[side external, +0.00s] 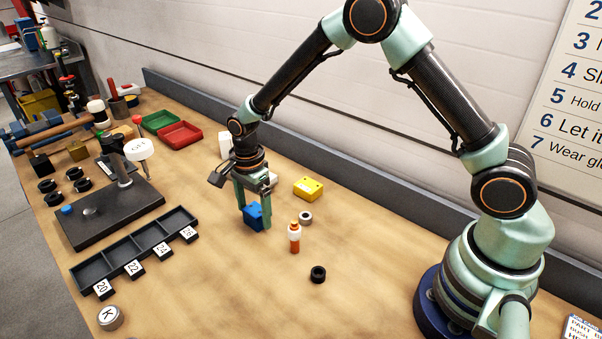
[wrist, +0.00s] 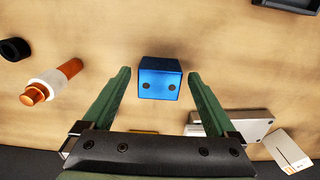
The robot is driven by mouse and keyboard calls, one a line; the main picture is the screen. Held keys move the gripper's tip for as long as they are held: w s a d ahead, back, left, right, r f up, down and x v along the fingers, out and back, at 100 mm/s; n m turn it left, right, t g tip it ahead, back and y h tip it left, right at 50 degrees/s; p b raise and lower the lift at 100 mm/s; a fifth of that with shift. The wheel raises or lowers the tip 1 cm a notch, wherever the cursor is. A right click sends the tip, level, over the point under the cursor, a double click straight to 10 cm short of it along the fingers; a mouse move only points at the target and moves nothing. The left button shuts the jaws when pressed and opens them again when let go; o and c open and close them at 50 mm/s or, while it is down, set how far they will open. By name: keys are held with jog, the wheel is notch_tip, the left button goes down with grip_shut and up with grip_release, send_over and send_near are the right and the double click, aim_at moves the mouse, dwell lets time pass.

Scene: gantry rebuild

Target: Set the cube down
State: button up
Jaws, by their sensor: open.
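A blue cube (side external: 252,216) sits on the wooden bench top, near the middle of the side view. In the wrist view the blue cube (wrist: 160,79) shows two dark round dots on the face toward the camera. My gripper (side external: 254,220) points down over it, with its green fingers on either side of the cube. In the wrist view my gripper (wrist: 158,80) is open, with a visible gap between each finger and the cube. The cube appears to rest on the bench, and its underside is hidden.
A yellow block (side external: 308,188) lies behind. A black compartment tray (side external: 134,248) is at left.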

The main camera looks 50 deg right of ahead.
aim_at(253, 210)
jog(key=s+d+r+n+t, duration=0.1)
jog(key=s+d+r+n, duration=0.2)
jog(key=r, duration=0.7)
jog(key=s+d+r+n+t, duration=0.1)
jog(key=s+d+r+n, duration=0.2)
jog(key=r, duration=0.8)
jog(key=s+d+r+n+t, duration=0.2)
jog(key=s+d+n+t, duration=0.1)
jog(key=s+n, duration=0.7)
jog(key=shift+s+n+t, duration=0.25)
jog(key=shift+n+t, duration=0.05)
jog(key=shift+n, duration=0.7)
